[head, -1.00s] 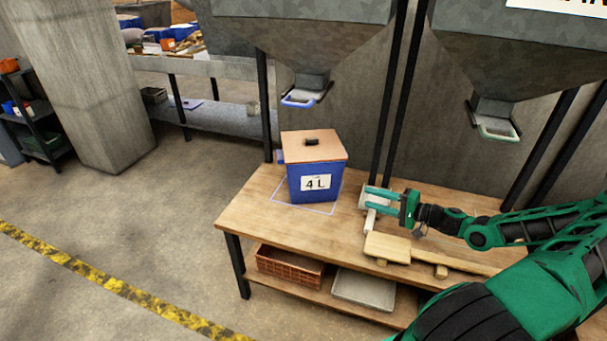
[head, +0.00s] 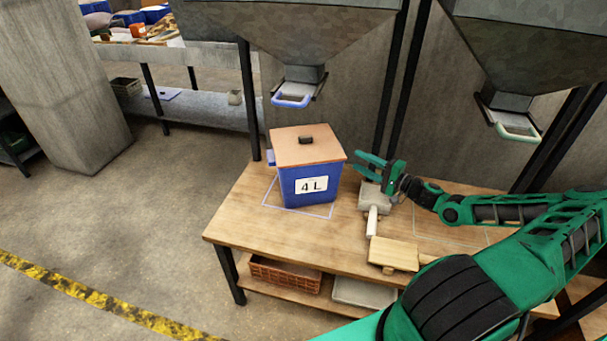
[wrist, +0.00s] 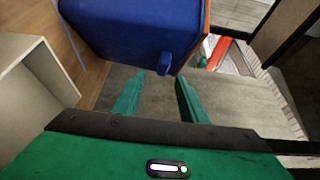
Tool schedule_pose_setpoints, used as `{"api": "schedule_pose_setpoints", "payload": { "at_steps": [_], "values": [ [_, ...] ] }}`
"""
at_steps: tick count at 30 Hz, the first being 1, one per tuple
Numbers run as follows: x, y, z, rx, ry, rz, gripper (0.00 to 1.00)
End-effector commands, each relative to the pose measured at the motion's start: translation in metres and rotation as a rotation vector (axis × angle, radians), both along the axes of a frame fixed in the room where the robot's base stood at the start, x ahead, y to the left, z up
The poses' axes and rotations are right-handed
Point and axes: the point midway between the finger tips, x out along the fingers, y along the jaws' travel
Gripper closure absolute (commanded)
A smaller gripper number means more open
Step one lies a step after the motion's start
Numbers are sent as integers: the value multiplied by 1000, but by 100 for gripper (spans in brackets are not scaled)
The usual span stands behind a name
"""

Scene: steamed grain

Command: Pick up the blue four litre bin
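The blue bin (head: 309,187) has a "4 L" label and a tan lid with a dark knob. It stands upright on the wooden table, within a pale outlined square. In the wrist view the bin (wrist: 128,32) fills the upper middle, with a small blue tab on its side. My gripper (head: 367,167) is to the right of the bin in the head view, close to it. In the wrist view my gripper (wrist: 160,88) has its two green fingers apart with nothing between them. The fingertips are just short of the bin's tab and do not seem to touch it.
A scoop-like tool (head: 373,205) and a wooden block (head: 393,254) lie on the table (head: 250,222) right of the bin. Hoppers with a blue handle (head: 291,101) and a pale green handle (head: 517,133) hang above. A brown crate (head: 285,274) sits on the lower shelf.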

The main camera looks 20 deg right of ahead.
Motion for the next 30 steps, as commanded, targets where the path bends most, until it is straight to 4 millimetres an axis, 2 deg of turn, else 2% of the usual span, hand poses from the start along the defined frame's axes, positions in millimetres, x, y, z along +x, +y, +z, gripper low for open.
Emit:
{"api": "schedule_pose_setpoints", "payload": {
  "at_steps": [16, 26, 30],
  "values": [
    [55, 36, 6, 2, -1, 5, 61],
    [61, 38, 6, 0, 0, 5, 61],
    [61, 38, 6, 0, 0, 5, 94]
  ]
}}
